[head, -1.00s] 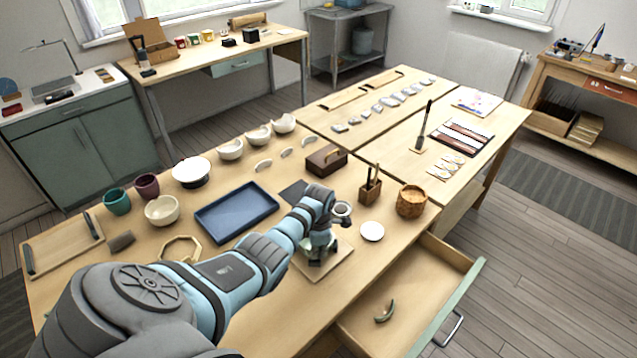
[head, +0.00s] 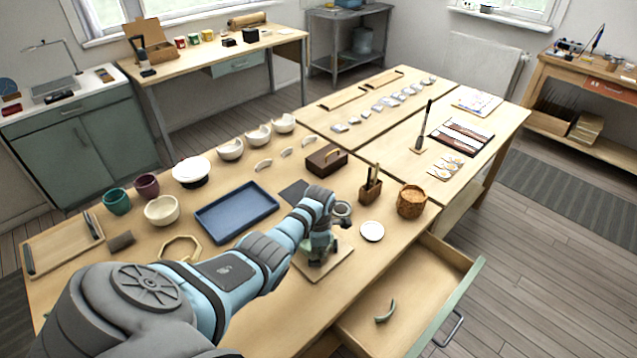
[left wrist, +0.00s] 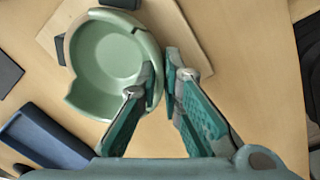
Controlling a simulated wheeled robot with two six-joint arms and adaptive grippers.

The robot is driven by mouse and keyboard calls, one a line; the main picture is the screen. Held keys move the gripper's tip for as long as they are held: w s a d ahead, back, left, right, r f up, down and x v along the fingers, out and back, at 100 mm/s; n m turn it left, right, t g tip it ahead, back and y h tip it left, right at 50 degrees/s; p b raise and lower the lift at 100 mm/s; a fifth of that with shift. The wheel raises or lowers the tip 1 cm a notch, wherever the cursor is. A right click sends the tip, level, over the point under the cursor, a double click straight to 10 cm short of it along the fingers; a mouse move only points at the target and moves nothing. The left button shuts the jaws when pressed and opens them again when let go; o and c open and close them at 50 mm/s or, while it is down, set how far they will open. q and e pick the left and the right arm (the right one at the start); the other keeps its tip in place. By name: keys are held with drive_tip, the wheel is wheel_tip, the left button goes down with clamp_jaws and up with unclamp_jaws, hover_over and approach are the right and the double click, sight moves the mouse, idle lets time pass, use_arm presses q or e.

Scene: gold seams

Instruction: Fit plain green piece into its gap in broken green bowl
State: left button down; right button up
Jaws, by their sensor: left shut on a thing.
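The broken green bowl (left wrist: 95,65) sits on a wooden board (left wrist: 195,35), with a wide break in its rim at left in the left wrist view. My left gripper (left wrist: 160,85) is shut on the plain green piece (left wrist: 151,48) at the right of the bowl, one finger inside the curve and one outside. A thin dark slit shows where the piece's upper end meets the bowl rim; the lower join is hidden by the finger. In the head view my left gripper (head: 320,248) largely covers bowl and piece. My right gripper is not in view.
Another curved green piece (head: 385,312) lies in the open drawer (head: 420,290). A blue tray (head: 237,213), a white disc (head: 372,231), a tool block (head: 370,190) and a wicker basket (head: 411,201) stand around the board. Dark blocks (left wrist: 62,50) stand against the bowl.

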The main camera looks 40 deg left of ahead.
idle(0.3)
use_arm(q)
drive_tip(key=c, duration=1.7)
unclamp_jaws()
drive_tip(key=shift+o, duration=0.7)
drive_tip(key=o, duration=0.4)
drive_tip(key=shift+r, duration=0.1)
drive_tip(key=shift+r, duration=2.9)
